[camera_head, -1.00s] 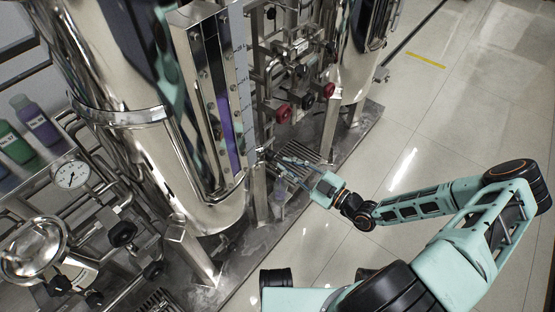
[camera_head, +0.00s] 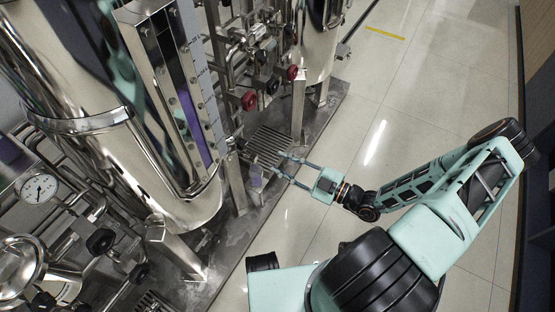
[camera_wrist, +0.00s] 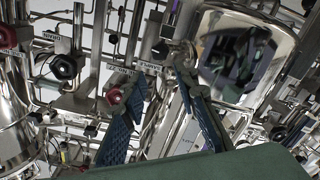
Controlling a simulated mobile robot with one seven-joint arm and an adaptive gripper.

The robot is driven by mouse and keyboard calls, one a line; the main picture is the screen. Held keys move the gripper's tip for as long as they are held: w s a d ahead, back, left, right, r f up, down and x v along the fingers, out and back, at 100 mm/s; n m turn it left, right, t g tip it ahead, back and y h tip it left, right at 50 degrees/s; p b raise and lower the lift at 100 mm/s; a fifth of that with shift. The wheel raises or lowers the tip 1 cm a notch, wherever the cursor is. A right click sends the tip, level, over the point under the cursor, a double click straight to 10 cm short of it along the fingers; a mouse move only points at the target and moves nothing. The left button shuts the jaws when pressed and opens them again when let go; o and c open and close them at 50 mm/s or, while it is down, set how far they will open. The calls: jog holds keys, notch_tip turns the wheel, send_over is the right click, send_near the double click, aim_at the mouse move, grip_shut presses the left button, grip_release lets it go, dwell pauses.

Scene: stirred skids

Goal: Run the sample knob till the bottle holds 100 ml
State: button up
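A small clear bottle (camera_head: 256,181) with a faint purple tint stands under the sample outlet at the foot of the near tank; its level is too small to read. A small sample valve (camera_head: 234,145) sits above it, its knob unclear at this size. My gripper (camera_head: 275,162) is open and empty, to the right of the valve and apart from it. In the wrist view the two blue fingers of my gripper (camera_wrist: 152,76) are spread. A red knob (camera_wrist: 114,95) shows by the left finger, beside a small lettered tag (camera_wrist: 150,68). I cannot make out the bottle there.
The near steel tank (camera_head: 95,135) has a sight glass with a purple column (camera_head: 187,118). Red valve knobs (camera_head: 249,100) sit on pipework behind. A grated drain (camera_head: 268,145) lies on the skid. Open tiled floor (camera_head: 420,100) is at right.

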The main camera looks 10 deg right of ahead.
aim_at(245, 145)
jog(key=shift+o, duration=1.3)
jog(key=shift+n, duration=0.4)
jog(key=n, duration=0.5)
jog(key=shift+w+a+r, duration=0.1)
jog(key=shift+w+a, duration=0.05)
jog(key=shift+a, duration=0.05)
jog(key=w+a+n, duration=0.2)
jog(key=a+n, duration=0.1)
jog(key=n, duration=0.4)
jog(key=w+a+n, duration=0.3)
jog(key=n, duration=0.5)
jog(key=w+a+n, duration=0.2)
jog(key=a+n, duration=0.1)
jog(key=n, duration=0.4)
jog(key=shift+w+a+n, duration=0.3)
jog(key=shift+n, duration=0.1)
jog(key=shift+r, duration=0.1)
grip_shut()
